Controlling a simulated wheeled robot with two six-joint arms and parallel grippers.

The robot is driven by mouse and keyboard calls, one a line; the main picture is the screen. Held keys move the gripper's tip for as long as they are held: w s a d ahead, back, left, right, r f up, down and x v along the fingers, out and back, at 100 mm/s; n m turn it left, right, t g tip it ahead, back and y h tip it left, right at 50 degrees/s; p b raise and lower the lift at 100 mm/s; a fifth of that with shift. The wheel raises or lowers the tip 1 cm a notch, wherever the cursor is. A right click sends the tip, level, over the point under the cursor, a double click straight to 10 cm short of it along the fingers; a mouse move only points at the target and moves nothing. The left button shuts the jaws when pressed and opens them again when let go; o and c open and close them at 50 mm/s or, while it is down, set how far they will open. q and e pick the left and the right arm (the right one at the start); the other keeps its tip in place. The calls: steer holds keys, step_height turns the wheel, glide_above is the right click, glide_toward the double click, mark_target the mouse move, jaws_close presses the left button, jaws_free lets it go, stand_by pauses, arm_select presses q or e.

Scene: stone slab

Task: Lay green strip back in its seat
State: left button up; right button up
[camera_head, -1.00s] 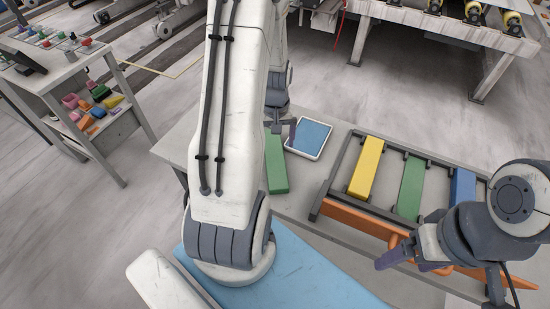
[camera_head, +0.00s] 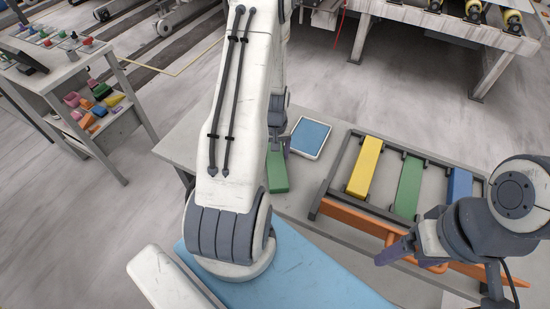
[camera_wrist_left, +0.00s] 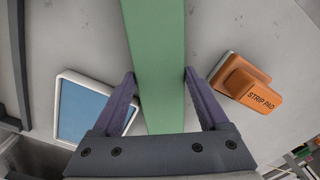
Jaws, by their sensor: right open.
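A loose green strip (camera_head: 277,172) lies on the grey table, partly hidden by my left arm. In the left wrist view the green strip (camera_wrist_left: 160,60) runs between the fingers. My left gripper (camera_head: 282,146) is over its far part, with both fingertips against its sides; it looks shut on it. A dark rack (camera_head: 322,200) on the right holds a yellow strip (camera_head: 365,166), another green strip (camera_head: 408,188) and a blue strip (camera_head: 459,186). My right gripper (camera_head: 414,260) is open and empty in front of the rack.
A blue-faced tablet (camera_head: 310,137) lies right of the loose strip; it also shows in the left wrist view (camera_wrist_left: 84,112). An orange block marked STRIP PAD (camera_wrist_left: 246,82) lies across from it. An orange bar (camera_head: 355,217) runs along the rack's front. A shelf cart (camera_head: 75,85) stands left.

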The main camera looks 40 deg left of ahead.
arm_select(q)
jaws_close()
steer(key=shift+r, duration=0.1)
